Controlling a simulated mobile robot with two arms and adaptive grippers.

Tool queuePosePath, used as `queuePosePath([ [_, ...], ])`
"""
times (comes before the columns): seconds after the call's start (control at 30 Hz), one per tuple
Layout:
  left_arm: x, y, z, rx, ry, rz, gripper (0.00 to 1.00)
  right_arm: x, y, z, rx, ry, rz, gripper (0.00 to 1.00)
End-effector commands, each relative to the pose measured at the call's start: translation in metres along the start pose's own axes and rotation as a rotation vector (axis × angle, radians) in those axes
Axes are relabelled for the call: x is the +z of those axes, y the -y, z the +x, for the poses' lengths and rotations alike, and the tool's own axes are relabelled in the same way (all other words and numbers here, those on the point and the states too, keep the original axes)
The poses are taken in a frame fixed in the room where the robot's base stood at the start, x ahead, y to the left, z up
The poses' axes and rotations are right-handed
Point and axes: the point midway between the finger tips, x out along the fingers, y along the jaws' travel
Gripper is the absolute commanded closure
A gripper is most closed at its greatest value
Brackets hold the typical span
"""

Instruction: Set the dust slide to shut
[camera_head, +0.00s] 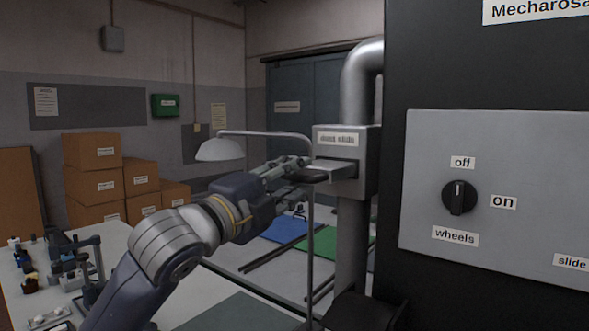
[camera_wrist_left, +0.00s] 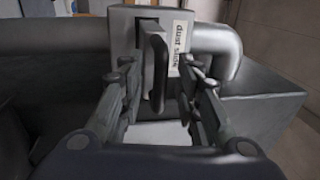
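The dust slide (camera_head: 335,169) is a grey box on a vertical metal duct, with a label on its face. A dark handle plate sticks out of its left side in the head view. In the left wrist view the handle (camera_wrist_left: 157,62) stands out from the box beside the "dust slide" label. My left gripper (camera_head: 303,170) is at the handle. In the left wrist view my left gripper (camera_wrist_left: 160,88) has its fingers apart, one on each side of the handle, with gaps visible. My right gripper is in neither view.
A dark machine cabinet (camera_head: 398,60) with a grey panel and a knob (camera_head: 459,197) stands close on the right. A lamp (camera_head: 220,149) with a thin pole stands by the arm. A workbench (camera_head: 95,245) with small items is at left, with cardboard boxes (camera_head: 93,187) behind.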

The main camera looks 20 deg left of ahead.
Motion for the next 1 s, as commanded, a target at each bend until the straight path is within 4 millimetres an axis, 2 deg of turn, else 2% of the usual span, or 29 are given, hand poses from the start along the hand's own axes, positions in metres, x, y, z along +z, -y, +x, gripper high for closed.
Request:
queuePosePath([
  [0.1, 0.0, 0.0, 0.006, 0.001, 0.0, -0.001, 0.69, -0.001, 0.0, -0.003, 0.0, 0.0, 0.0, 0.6],
  [0.37, 0.0, -0.001, 0.007, 0.0, 0.0, 0.001, 0.69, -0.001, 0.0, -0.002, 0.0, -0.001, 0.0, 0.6],
  [0.5, 0.0, -0.001, 0.007, 0.0, 0.0, 0.0, 0.99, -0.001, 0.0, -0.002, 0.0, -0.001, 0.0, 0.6],
  [0.73, 0.0, 0.0, 0.008, 0.001, 0.0, 0.0, 1.0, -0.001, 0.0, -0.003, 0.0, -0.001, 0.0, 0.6],
  [0.83, 0.0, 0.0, 0.019, 0.002, 0.001, -0.002, 1.0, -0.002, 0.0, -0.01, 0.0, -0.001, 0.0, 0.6],
  [1.0, 0.001, -0.004, 0.054, 0.002, 0.002, -0.001, 1.0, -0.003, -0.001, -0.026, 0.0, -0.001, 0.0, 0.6],
])
